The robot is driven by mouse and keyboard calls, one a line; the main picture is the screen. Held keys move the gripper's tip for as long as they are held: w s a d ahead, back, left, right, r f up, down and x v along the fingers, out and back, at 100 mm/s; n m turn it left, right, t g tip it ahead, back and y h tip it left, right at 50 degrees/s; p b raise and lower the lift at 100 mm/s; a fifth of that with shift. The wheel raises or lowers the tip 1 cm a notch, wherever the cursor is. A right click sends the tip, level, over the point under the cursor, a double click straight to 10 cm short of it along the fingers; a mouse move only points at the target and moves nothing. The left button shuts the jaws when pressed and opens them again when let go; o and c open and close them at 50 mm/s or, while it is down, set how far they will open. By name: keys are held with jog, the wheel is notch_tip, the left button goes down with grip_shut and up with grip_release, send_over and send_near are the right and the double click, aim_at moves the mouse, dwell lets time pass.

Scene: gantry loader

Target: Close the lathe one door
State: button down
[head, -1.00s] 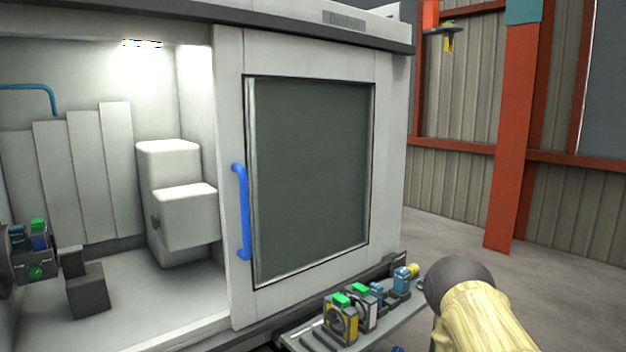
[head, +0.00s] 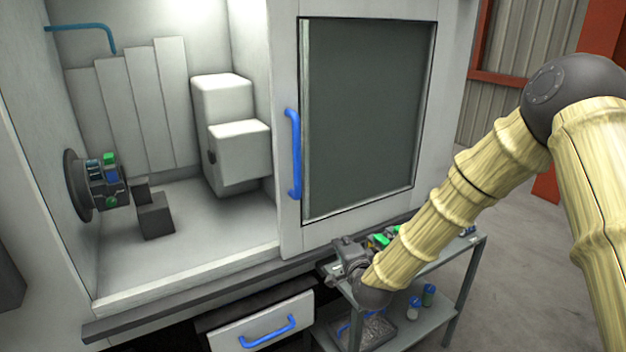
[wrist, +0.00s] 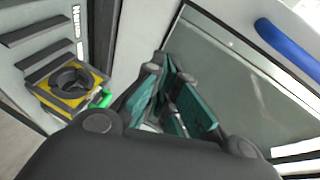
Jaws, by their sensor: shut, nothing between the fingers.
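The lathe door (head: 285,222) is a pale sliding panel with a large dark window (head: 360,120). It stands at the right of the machine front, leaving the left part open. Its blue vertical handle (head: 293,155) is on the door's left edge, and the handle also shows at the upper right of the wrist view (wrist: 288,48). My gripper (head: 345,262) is low in front of the door, below and right of the handle and apart from it. In the wrist view its teal-padded fingers (wrist: 178,100) are shut and empty, with the window behind them.
Inside the lathe are a dark chuck (head: 76,186) and white blocks (head: 240,150). A drawer (head: 262,325) with a blue handle is below. A grey cart (head: 440,262) carrying several parts stands right under my arm. Floor at the right is clear.

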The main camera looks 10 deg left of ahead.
aim_at(311, 175)
jog(key=w+a+r+m+t+p, duration=0.1)
jog(key=w+a+r, duration=0.1)
jog(key=r, duration=0.5)
jog(key=w+a+r+m+t, duration=0.1)
jog(key=w+a+r+t, duration=0.15)
jog(key=r, duration=0.45)
jog(key=shift+g+y, duration=0.3)
jog(key=shift+g, duration=0.15)
jog(key=p+x, duration=0.1)
jog(key=x, duration=0.2)
jog(key=p+x, duration=0.1)
jog(key=x, duration=0.2)
jog(key=p+x, duration=0.2)
jog(key=x, duration=0.1)
jog(key=shift+w+d+f, duration=0.2)
jog(key=shift+w+f, duration=0.05)
jog(key=shift+w, duration=0.25)
jog(key=shift+s+a+p, duration=0.75)
jog(key=shift+s+a, duration=0.25)
jog(key=shift+s+a+f+p, duration=0.15)
jog(key=shift+s+a+p, duration=0.15)
jog(key=shift+s+a, duration=0.15)
